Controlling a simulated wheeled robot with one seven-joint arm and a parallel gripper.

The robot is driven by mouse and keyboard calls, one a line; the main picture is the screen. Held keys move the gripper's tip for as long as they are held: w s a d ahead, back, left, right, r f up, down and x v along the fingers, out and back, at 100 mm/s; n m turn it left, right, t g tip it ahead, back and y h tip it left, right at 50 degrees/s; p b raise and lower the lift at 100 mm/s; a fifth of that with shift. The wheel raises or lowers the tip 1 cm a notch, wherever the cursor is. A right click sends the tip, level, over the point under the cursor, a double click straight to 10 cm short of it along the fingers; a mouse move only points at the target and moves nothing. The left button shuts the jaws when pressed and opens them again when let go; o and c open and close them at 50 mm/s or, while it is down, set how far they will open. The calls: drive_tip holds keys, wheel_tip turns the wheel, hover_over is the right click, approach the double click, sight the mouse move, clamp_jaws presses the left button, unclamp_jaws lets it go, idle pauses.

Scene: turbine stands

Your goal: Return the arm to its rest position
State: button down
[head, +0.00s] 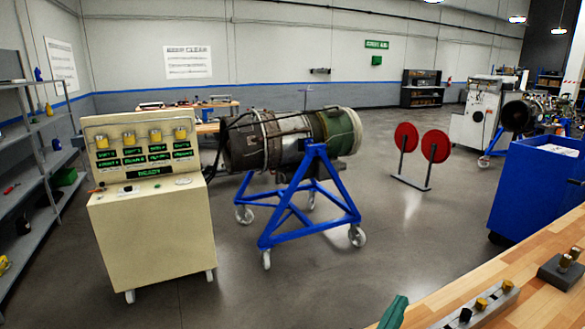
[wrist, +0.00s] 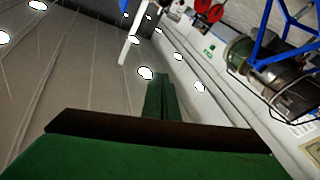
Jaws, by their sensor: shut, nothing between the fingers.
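My gripper (wrist: 161,96) shows in the wrist view as green fingers pressed together, with nothing between them. A dark bar and a broad green body lie behind the fingers. The wrist view is strongly rolled, with the ceiling and its lamps at left and the turbine at right. In the head view a green piece (head: 394,313) of the same colour shows at the bottom edge, over or beside the wooden bench; the rest of it is out of frame. No contact between my gripper and any object is visible.
A wooden bench (head: 470,285) fills the lower right, bearing a grey block with several knobs (head: 475,306). A turbine (head: 275,140) rests on a blue wheeled stand (head: 310,230). A cream control console (head: 155,235) stands left. A blue cabinet (head: 535,190) stands right. Floor between is open.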

drive_tip(key=s+a+f+n+t+y, duration=0.1)
drive_tip(key=s+a+f+n+y, duration=0.3)
drive_tip(key=a+f, duration=0.4)
drive_tip(key=s+a+f+n+t+y, duration=0.1)
drive_tip(key=s+a+f+t+y, duration=0.1)
drive_tip(key=s+a+f+y, duration=0.55)
drive_tip(key=s+a+f+g, duration=0.1)
drive_tip(key=s+a+f, duration=0.1)
drive_tip(key=s, duration=0.7)
drive_tip(key=s+a+f+g+y, duration=0.1)
drive_tip(key=s+a+f, duration=0.2)
drive_tip(key=s, duration=0.6)
drive_tip(key=s+a+f+g, duration=0.1)
drive_tip(key=s+a, duration=0.3)
drive_tip(key=s, duration=0.5)
drive_tip(key=shift+s+a+f+m, duration=0.3)
drive_tip(key=shift+a+f+m, duration=0.1)
drive_tip(key=shift+f, duration=0.3)
drive_tip(key=shift+y, duration=0.45)
